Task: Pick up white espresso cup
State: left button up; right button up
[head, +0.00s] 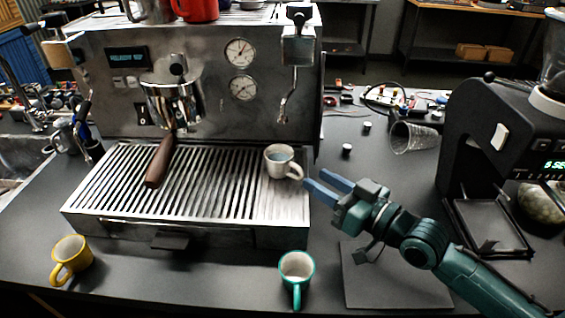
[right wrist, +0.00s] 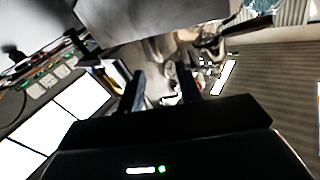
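The white espresso cup (head: 279,161) stands upright on the right end of the espresso machine's slatted drip tray (head: 130,192), its handle towards the right. My right gripper (head: 314,180) is just right of the cup in the head view. Its two blue fingers are apart and point left at the handle side, with nothing visible between them. They look close to the handle, but I cannot tell whether they touch it. In the right wrist view, the fingers (right wrist: 160,82) are also apart; the cup is not clear there. My left gripper is not in view.
A teal cup (head: 297,266) stands in front of the tray, and a yellow cup (head: 70,259) at front left. The steam wand (head: 287,100) hangs above the cup. A clear tumbler (head: 414,137) lies behind my arm. A black grinder (head: 490,150) stands at right.

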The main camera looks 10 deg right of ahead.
aim_at(303, 171)
jog(key=p+x, duration=0.1)
jog(key=x, duration=0.3)
jog(key=shift+w+a+r, duration=0.15)
jog(key=shift+w+a, duration=0.35)
grip_shut()
